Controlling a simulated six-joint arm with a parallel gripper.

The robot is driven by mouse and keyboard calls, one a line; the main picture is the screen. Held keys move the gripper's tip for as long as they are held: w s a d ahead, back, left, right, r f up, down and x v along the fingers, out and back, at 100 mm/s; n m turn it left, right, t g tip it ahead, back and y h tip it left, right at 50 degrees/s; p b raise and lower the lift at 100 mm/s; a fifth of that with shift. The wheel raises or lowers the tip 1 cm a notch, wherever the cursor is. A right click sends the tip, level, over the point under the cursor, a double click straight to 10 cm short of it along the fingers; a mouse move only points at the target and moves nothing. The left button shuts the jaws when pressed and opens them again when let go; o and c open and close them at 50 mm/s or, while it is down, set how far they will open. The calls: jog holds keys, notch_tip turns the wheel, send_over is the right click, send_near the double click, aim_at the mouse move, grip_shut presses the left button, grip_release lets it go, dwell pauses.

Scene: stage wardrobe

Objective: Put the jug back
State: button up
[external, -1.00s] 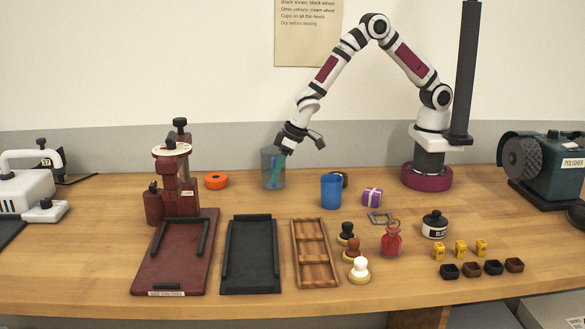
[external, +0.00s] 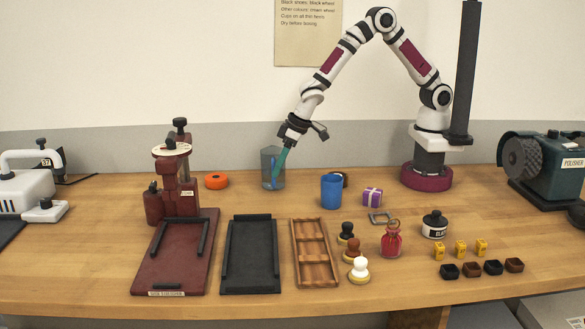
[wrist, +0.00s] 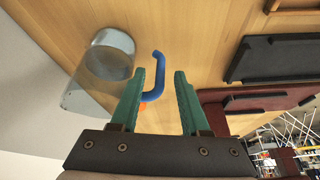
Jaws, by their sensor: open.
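The clear grey jug (external: 266,161) stands upright on the bench near the wall, with its blue handle (external: 274,170) facing the camera. In the wrist view the jug (wrist: 98,75) is at the left, and its blue handle (wrist: 156,68) shows at and between the fingertips. My gripper (external: 279,164) has teal fingers and comes down at a slant over the jug's handle side. In the wrist view my gripper (wrist: 161,74) is open, its left finger overlapping the handle's lower end. Contact with the handle cannot be told.
An orange ring (external: 215,181) lies left of the jug. A dark red press (external: 172,190), a black tray (external: 250,257) and a wooden tray (external: 312,252) lie in front.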

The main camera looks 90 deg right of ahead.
jog(key=v, duration=0.9)
jog(key=s+d+r+m+g, duration=0.1)
jog(key=s+d+r, duration=0.2)
jog(key=s, duration=0.4)
jog(key=s+d+r+m+g, duration=0.1)
jog(key=s+d+r, duration=0.2)
jog(key=s, duration=0.4)
jog(key=s+a+m+g+y, duration=0.1)
jog(key=s+g+y, duration=0.1)
jog(key=s, duration=1.6)
jog(key=shift+a+g, duration=0.35)
jog(key=shift+g, duration=0.05)
